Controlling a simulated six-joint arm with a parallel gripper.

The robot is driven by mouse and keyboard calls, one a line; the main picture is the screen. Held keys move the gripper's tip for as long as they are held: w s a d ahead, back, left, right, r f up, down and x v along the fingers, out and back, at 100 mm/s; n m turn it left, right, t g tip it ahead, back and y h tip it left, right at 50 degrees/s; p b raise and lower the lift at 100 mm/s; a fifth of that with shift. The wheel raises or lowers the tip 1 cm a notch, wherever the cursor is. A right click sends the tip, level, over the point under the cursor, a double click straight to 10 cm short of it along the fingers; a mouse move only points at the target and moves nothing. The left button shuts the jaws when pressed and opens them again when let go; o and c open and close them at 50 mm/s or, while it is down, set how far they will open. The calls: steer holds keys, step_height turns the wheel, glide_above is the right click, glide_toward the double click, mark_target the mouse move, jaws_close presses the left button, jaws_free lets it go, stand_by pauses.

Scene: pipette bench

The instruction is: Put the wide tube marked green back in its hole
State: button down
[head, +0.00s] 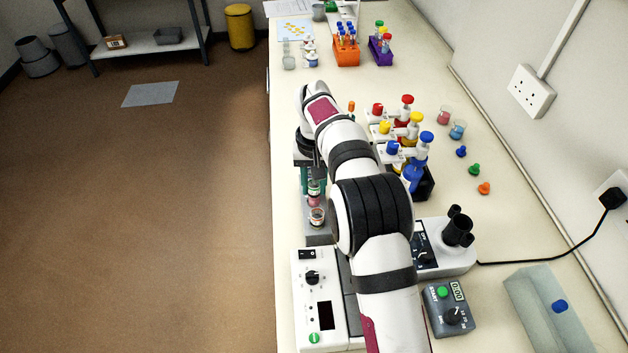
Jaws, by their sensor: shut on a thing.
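My gripper (313,175) points down at the left side of the bench, below my wrist, and is partly hidden by my arm. It is shut on what looks like the wide tube marked green (314,188), whose green band shows at the jaws. A second wide tube (317,216) with a reddish band stands just nearer, in a grey block (318,238). My arm covers much of this block, and the empty hole cannot be made out. I cannot tell whether the held tube is clear of the block.
Right of my arm stand pipettes with red, yellow and blue tops (416,128). A white device (318,300) with a knob lies nearer. Orange (346,54) and purple (380,53) racks stand at the back. Small beakers (457,130) and loose caps lie at the right.

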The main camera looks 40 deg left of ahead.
steer(key=shift+f, duration=1.25)
steer(key=c, duration=0.5)
jaws_free()
